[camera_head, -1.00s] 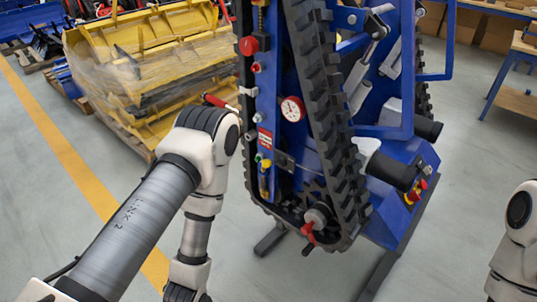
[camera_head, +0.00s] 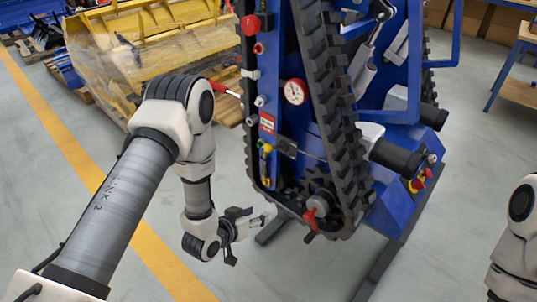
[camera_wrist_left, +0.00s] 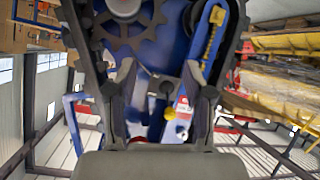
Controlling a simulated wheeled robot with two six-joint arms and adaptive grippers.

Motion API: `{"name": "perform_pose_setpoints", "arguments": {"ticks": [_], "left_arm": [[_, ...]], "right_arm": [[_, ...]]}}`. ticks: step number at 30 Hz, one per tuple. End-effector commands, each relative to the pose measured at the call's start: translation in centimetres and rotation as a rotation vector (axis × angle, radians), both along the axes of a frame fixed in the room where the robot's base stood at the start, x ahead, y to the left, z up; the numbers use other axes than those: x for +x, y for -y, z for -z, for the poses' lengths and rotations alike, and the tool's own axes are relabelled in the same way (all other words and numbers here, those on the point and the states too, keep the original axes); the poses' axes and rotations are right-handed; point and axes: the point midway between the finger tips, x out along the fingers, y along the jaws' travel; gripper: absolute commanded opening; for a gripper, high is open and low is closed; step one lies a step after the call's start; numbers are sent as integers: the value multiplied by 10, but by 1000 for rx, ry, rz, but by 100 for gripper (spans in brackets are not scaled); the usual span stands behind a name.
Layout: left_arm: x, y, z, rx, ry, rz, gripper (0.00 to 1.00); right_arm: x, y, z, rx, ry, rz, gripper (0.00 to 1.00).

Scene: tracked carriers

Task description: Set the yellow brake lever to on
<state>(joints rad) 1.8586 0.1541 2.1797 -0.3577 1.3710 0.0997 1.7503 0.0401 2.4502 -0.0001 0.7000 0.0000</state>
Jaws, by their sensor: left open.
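A blue tracked carrier (camera_head: 400,185) stands upright with its black track (camera_head: 335,130) facing me. On its left side panel is a small yellow knob (camera_head: 267,148), which looks like the brake lever; its setting is too small to read. In the left wrist view a yellow ball knob (camera_wrist_left: 182,135) shows between the fingers, beyond them. My left gripper (camera_head: 248,236) is open and empty, below and left of the panel, apart from the knob. It also shows in the left wrist view (camera_wrist_left: 160,78). My right gripper is out of view.
A red-handled lever (camera_head: 312,220) sits at the sprocket. A red knob (camera_head: 250,25) and a gauge (camera_head: 294,92) are higher up. A wrapped yellow load (camera_head: 150,55) stands behind my left arm. The grey floor between is free.

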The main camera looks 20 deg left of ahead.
Motion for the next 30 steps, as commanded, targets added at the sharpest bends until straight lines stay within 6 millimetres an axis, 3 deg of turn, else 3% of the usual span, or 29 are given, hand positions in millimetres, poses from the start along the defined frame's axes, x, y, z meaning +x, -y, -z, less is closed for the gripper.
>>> {"name": "perform_pose_setpoints", "arguments": {"ticks": [1,3,4,6,9,21,30], "left_arm": [[44,-11,-18,-42,193,-6,52],[83,-28,-60,-74,395,-10,52],[93,-36,-72,-77,442,-19,52],[101,-46,-88,-80,477,-40,52],[107,-45,-99,-78,488,-40,52],[171,-30,-98,-78,483,-40,52],[177,-29,-98,-78,480,-42,52]], "right_arm": [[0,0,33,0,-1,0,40],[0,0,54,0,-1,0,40],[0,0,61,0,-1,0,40],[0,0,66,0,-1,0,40],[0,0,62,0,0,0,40],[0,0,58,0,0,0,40],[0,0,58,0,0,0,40]]}}
